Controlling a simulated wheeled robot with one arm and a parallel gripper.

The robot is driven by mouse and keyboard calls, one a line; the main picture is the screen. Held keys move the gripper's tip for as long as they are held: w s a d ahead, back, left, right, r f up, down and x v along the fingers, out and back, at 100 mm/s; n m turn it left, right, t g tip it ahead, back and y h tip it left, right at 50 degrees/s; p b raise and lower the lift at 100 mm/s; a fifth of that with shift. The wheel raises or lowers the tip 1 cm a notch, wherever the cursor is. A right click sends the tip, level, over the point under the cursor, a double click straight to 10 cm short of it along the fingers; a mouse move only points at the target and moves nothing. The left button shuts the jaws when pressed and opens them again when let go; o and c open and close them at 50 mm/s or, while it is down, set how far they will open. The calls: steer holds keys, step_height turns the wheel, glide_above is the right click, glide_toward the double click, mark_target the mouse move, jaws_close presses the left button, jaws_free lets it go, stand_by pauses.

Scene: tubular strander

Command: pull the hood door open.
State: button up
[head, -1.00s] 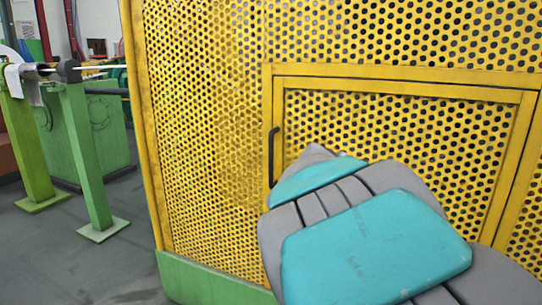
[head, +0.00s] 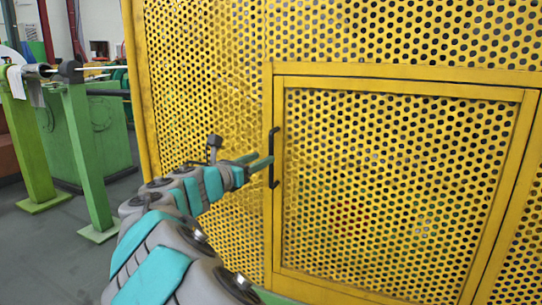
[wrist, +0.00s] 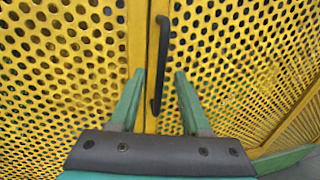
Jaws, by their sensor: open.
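The hood door (head: 390,190) is a yellow perforated panel in a yellow frame, and it looks closed. Its black bar handle (head: 273,157) stands upright on the door's left edge. My gripper (head: 267,160) is at the handle's height, with its fingertips close by it. In the wrist view, the handle (wrist: 160,65) runs upright in the gap between the two green fingers of my gripper (wrist: 158,78). The fingers are apart, and I see no contact with the handle. The lower end of the handle lies between the fingertips.
The yellow perforated hood wall (head: 205,90) continues left of the door. A green stand (head: 88,160) and a green machine (head: 105,130) are at the left. Grey floor (head: 50,240) is open between the stand and the hood.

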steer(key=shift+x, duration=2.7)
steer(key=shift+c, duration=0.4)
jaws_close()
